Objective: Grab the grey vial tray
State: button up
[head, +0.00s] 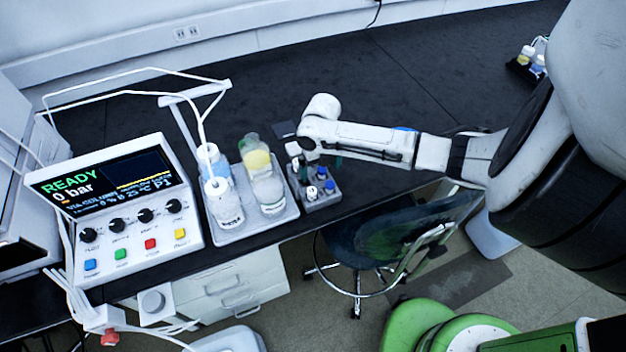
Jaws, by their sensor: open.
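The grey vial tray (323,204) stands near the front edge of the dark bench, just right of a larger bottle tray. It holds several small vials with blue, white and dark caps. My arm reaches in from the right, and my gripper (302,164) is at the tray's back left, pointing down. It is open. My wrist and gripper hide the back part of the tray. I cannot tell whether the fingers touch the tray or a vial.
A pale tray (262,227) with several bottles stands close on the left. A control box (118,205) with a lit screen is farther left, with white tubing above it. A dark chair (375,242) is below the bench edge. The bench behind is mostly clear.

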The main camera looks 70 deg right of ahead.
aim_at(320, 170)
jog(key=shift+f, duration=1.75)
jog(key=shift+c, duration=0.5)
jog(key=c, duration=1.2)
jog(key=shift+r, duration=0.1)
jog(key=shift+c, duration=0.2)
